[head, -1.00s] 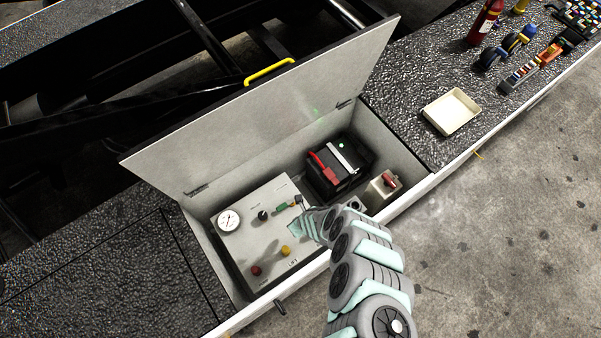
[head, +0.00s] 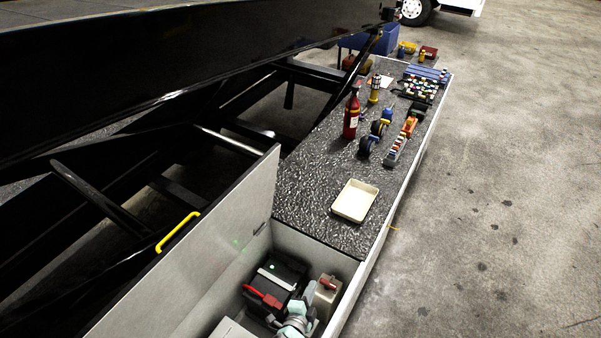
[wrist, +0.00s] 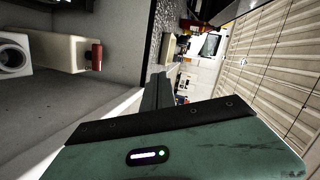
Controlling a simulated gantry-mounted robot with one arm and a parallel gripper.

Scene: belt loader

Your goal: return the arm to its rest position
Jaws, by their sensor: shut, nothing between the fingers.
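My gripper (wrist: 158,88) shows in the wrist view as two dark grey fingers close together, with nothing between them. Its green housing fills the bottom of that view. In the head view, part of my arm shows at the bottom edge over the open control box (head: 347,310), and I cannot make out the fingertips there. The black battery (head: 268,286) with a red part lies inside the box beside my arm. A cream block with a red knob (head: 325,294) stands to its right; it also shows in the wrist view (wrist: 66,50).
The raised lid (head: 205,265) with a yellow handle (head: 178,231) stands left of the box. A cream tray (head: 355,201), a red bottle (head: 351,115) and several tools are on the textured deck (head: 305,190). The floor (head: 500,200) at right is clear.

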